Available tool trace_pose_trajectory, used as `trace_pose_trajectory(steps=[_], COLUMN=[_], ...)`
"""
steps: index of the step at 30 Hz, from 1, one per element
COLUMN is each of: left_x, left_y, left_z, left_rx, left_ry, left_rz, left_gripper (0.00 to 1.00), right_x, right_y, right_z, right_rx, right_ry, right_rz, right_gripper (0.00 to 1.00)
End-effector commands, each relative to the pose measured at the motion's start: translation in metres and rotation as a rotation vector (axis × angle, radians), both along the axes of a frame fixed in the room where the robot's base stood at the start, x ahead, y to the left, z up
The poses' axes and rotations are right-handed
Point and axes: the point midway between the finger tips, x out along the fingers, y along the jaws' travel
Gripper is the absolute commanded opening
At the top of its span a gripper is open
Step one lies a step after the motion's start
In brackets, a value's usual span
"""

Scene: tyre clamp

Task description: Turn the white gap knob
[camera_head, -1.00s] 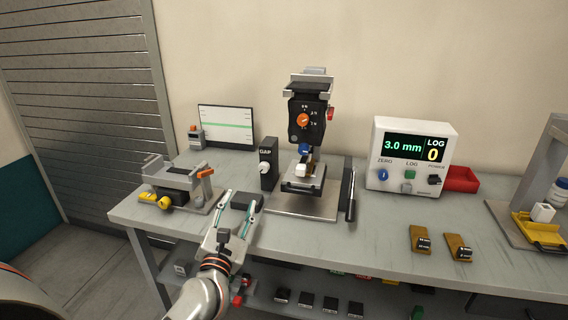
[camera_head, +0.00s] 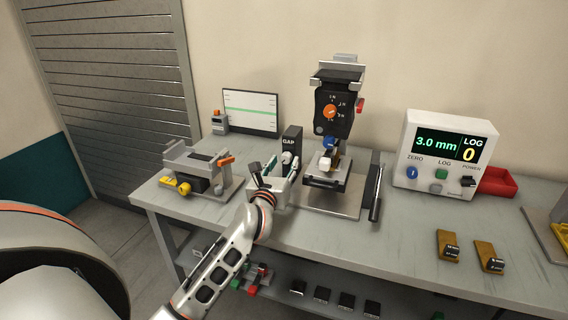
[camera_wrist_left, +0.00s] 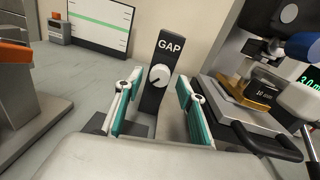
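The white gap knob (camera_head: 287,157) sits on the front of a dark upright box marked GAP (camera_head: 291,136). In the left wrist view the knob (camera_wrist_left: 160,75) is round and white with a dark pointer mark, and lies between my fingers in the picture. My left gripper (camera_head: 278,171) is open in front of the box. In the wrist view its two green-padded fingers (camera_wrist_left: 158,100) are spread to either side of the knob, with a gap visible on both sides. I see no contact with the knob. My right gripper is not in view.
A press with an orange dial (camera_head: 331,111) stands close right of the GAP box. A grey fixture with a yellow knob (camera_head: 186,189) is to the left. A readout box (camera_head: 446,157) shows 3.0 mm and 0. A screen (camera_head: 251,112) stands behind.

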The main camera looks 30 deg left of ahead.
Motion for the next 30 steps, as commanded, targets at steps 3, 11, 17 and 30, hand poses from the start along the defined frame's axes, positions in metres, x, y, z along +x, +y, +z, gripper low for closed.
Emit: trace_pose_trajectory(steps=[3, 11, 17, 30], left_x=[0.0044, 0.0046, 0.0045, 0.0046], left_y=[0.0016, 0.0017, 0.0015, 0.0018], left_z=[-0.0001, -0.0002, -0.0002, 0.0018], left_rx=[0.0, 0.0, 0.0, 0.102], left_ry=[0.0, 0.0, 0.0, 0.024], left_rz=[0.001, 0.0, 0.0, 0.0], left_gripper=[0.39, 0.31, 0.01, 0.01], right_x=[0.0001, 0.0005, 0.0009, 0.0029], right_y=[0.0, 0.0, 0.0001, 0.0], right_z=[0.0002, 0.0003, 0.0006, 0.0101], right_rx=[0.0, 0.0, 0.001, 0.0], right_ry=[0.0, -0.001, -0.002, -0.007], right_rz=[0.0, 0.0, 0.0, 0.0], right_gripper=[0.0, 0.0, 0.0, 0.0])
